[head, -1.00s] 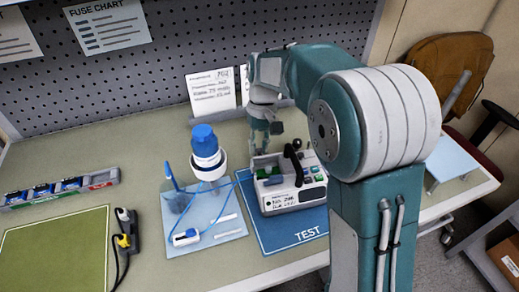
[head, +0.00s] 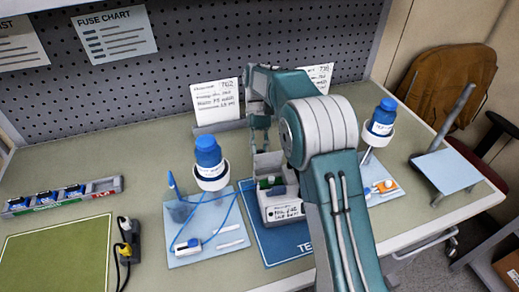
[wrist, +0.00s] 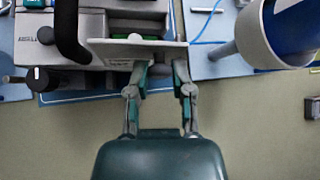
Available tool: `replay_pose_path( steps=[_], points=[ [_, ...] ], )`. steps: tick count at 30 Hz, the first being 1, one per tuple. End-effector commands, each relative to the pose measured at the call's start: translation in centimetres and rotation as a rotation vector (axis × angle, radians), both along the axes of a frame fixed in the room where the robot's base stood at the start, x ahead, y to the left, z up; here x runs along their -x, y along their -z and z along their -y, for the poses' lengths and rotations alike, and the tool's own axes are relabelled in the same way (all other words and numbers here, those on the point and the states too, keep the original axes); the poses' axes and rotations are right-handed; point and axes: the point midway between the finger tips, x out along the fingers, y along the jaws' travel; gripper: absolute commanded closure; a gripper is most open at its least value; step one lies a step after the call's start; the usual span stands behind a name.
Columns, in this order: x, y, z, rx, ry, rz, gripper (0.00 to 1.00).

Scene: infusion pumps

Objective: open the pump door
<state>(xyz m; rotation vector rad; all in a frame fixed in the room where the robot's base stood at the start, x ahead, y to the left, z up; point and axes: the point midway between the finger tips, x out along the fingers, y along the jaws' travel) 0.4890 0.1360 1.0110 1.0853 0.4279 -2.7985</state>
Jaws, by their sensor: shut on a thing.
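The pump (head: 283,208) stands on the blue TEST mat (head: 272,243), with a handwritten label on its front and a green part inside its open top. A pale grey plate, seemingly its door (head: 267,161), stands up at the pump's back. My gripper (wrist: 160,68) reaches down behind the pump. In the wrist view its two fingers are at the edge of the door (wrist: 110,50), shut on it; the exact contact is partly hidden. The pump's black handle (wrist: 70,35) shows beside the door. My arm hides the pump's right side in the head view.
A blue-capped bottle in a white holder (head: 211,175) stands on a light blue mat left of the pump. A similar bottle (head: 382,118) stands to the right. Cards (head: 217,100) and a pegboard are behind. A fuse tray (head: 60,196) and green mat lie left.

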Motion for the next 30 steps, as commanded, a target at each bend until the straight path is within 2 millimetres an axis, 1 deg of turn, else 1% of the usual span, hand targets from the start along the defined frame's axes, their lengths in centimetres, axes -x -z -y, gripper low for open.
replay_pose_path(
  steps=[9,10,11,12,24,30],
  points=[
    [-0.03,0.01,-0.01,0.0,0.0,0.001,1.0],
    [-0.03,0.01,-0.01,0.0,0.0,0.001,0.66],
    [-0.03,0.01,-0.01,0.0,0.0,0.001,0.53],
    [-0.02,0.01,-0.01,0.0,0.0,0.001,0.35],
    [0.05,-0.04,0.01,-0.001,0.0,0.005,0.35],
    [0.57,-0.34,0.11,-0.016,-0.001,0.083,0.35]
  ],
)
